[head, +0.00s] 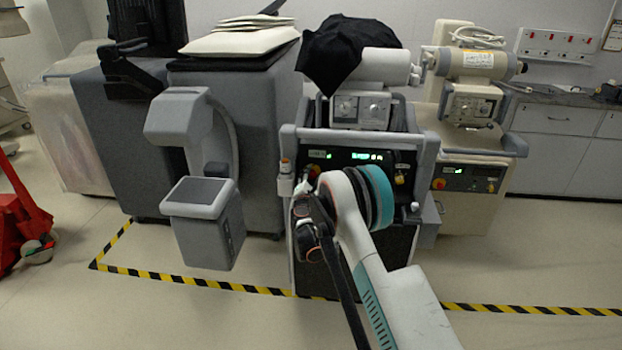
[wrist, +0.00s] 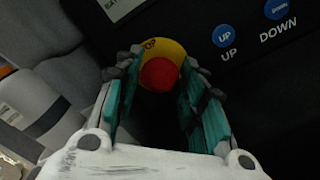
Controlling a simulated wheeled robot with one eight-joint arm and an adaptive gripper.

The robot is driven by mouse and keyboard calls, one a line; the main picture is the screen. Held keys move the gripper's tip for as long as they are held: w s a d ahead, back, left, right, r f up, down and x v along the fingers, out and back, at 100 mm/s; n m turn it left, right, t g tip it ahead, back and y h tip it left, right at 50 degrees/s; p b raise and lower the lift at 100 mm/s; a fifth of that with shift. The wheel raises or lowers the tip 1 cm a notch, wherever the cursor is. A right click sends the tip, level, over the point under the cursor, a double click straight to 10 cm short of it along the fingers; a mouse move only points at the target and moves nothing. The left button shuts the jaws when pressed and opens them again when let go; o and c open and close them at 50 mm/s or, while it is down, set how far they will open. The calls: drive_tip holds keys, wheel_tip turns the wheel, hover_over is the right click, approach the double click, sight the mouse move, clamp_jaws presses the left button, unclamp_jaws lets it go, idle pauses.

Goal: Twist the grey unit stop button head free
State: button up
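The stop button's red head (wrist: 159,74) sits on a round yellow collar (wrist: 165,48) with dark lettering, on the dark panel in the wrist view. My gripper (wrist: 156,78) is open, its teal-padded fingers on the left and right of the red head. A dark gap shows between each finger and the head's lower part; I cannot tell whether the tips touch the collar. In the head view my arm reaches the left side of the grey unit's panel (head: 365,158) and covers much of it. A small red spot (head: 313,172) shows there beside my wrist.
Blue UP (wrist: 226,35) and DOWN (wrist: 279,9) buttons lie right of the head. The grey unit has a grey handle rail (head: 350,136) and a black cloth (head: 349,50) on top. A beige unit (head: 470,150) stands to the right; a grey unit (head: 205,190) stands left.

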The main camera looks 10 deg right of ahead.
drive_tip(key=c, duration=0.4)
drive_tip(key=shift+o, duration=0.2)
drive_tip(key=shift+m, duration=3.3)
drive_tip(key=o, duration=1.1)
drive_tip(key=shift+c, duration=0.2)
drive_tip(key=v, duration=1.2)
